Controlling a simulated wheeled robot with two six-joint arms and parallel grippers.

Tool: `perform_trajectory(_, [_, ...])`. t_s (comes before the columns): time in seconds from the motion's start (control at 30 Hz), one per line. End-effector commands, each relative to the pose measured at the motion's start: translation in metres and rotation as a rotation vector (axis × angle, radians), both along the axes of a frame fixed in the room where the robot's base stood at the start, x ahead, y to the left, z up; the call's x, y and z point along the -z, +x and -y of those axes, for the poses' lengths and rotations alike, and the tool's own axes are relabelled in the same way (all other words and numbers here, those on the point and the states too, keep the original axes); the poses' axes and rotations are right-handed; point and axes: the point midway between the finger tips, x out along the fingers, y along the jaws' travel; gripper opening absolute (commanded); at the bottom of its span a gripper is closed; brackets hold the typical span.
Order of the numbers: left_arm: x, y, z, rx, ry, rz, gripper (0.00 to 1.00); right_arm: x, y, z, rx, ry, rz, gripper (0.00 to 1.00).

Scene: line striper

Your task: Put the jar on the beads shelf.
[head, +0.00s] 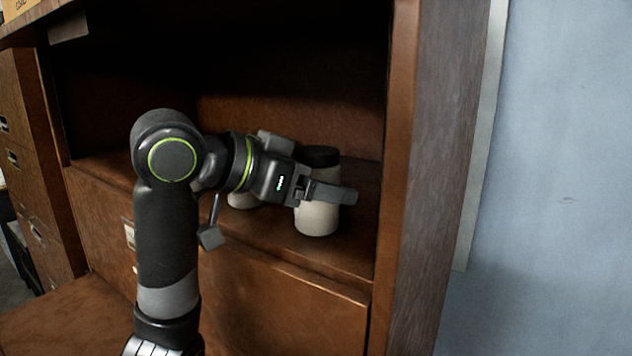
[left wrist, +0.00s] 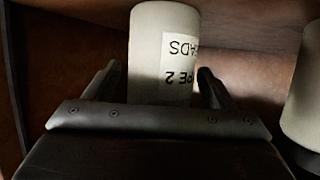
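A white jar (head: 317,219) with a black lid stands upright on the wooden shelf (head: 345,255), near its right side. In the left wrist view the jar (left wrist: 150,45) shows upside down with a label reading "…ADS" and "…PE 2". My left gripper (head: 328,193) reaches across it in the head view, one finger in front of the jar. In the wrist view the fingers (left wrist: 158,82) are open on either side of it, with a gap visible on the left. My right gripper is not in view.
A second pale jar (head: 241,201) stands to the left, partly hidden by my arm; its side also shows in the left wrist view (left wrist: 303,95). The cabinet's right upright (head: 400,150) is close to the fingertips. Drawers (head: 25,160) stand at left.

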Motion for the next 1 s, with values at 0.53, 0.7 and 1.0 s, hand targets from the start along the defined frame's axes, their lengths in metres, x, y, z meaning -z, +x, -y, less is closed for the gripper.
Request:
perform_trajectory(0.53, [-0.012, -0.012, -0.021, -0.005, 0.001, 0.007, 0.77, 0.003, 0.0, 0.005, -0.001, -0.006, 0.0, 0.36])
perform_trajectory(0.7, [-0.023, -0.026, -0.042, -0.005, 0.002, 0.006, 0.77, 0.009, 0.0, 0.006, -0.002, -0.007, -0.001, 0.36])
perform_trajectory(1.0, [-0.039, -0.049, -0.075, -0.004, 0.001, 0.004, 0.77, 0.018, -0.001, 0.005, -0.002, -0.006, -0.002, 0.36])
